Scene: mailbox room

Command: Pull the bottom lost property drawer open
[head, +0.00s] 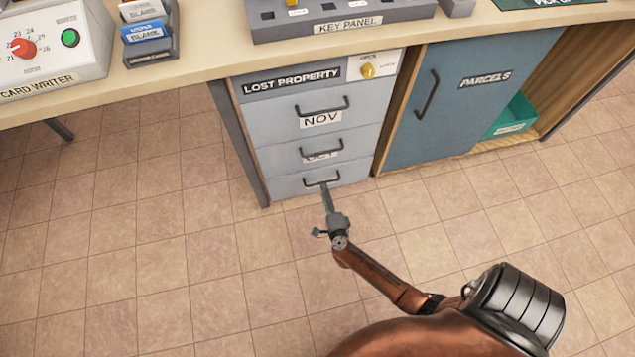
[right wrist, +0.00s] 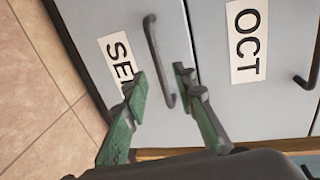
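The lost property unit (head: 293,81) has grey drawers stacked under the desk. The bottom drawer (head: 290,186) looks flush with the drawer above. In the right wrist view the bottom drawer (right wrist: 93,20) has a white label reading "SE" with its end hidden by a finger. Its dark bar handle (right wrist: 151,38) also shows in the head view (head: 310,184). My right gripper (head: 326,190) is at this handle, and in the right wrist view (right wrist: 162,83) its green-padded fingers are apart, one on each side of the handle. I cannot tell whether they touch it. My left gripper is out of view.
The OCT drawer (right wrist: 270,90) and NOV drawer (head: 350,104) are above. A blue PARCELS door (head: 460,110) stands right of the drawers, with a green bin (head: 513,118) beyond it. The tiled floor (head: 220,270) before the drawers is clear except for my arm.

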